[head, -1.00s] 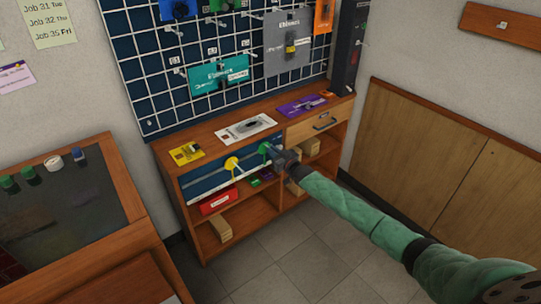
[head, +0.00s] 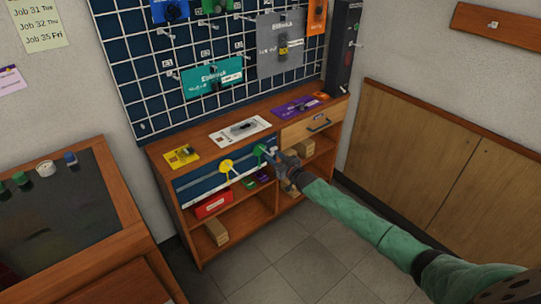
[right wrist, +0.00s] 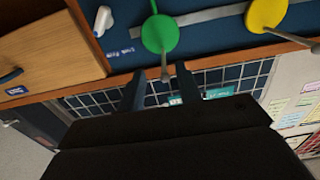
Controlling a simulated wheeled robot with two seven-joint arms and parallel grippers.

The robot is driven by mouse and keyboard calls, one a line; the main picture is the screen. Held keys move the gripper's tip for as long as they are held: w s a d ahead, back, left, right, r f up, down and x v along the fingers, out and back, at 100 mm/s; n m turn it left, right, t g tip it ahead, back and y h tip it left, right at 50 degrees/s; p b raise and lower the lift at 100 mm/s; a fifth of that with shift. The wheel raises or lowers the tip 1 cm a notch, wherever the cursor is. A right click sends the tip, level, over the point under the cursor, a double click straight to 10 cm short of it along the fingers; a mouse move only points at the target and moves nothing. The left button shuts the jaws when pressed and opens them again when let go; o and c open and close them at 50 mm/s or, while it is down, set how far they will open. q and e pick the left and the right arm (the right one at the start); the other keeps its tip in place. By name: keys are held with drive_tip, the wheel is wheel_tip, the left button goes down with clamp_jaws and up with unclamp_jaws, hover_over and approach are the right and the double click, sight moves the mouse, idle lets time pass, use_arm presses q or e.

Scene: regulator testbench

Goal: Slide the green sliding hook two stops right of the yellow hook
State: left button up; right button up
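The green sliding hook (head: 259,150) is on the rail strip across the blue front panel of the shelf unit, right of the yellow hook (head: 226,166). In the right wrist view, which is turned over, the green hook (right wrist: 160,34) shows as a round disc with a short peg, and the yellow hook (right wrist: 267,14) is at its right. My right gripper (head: 270,156) is at the green hook's front. In the right wrist view its fingers (right wrist: 160,86) are apart, with the peg's tip near the gap between them; contact is not visible. My left gripper is not in view.
The rail panel (head: 203,182) sits under the shelf top, with a drawer (head: 300,131) to its right. A red box (head: 212,204) and wooden blocks are on the shelves below. A pegboard grid stands behind. The floor in front is clear.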

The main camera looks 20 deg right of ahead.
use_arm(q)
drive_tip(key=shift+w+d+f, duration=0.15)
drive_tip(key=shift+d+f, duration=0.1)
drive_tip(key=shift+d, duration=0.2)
use_arm(e)
drive_tip(key=v, duration=0.4)
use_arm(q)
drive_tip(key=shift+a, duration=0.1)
use_arm(e)
drive_tip(key=shift+f, duration=0.1)
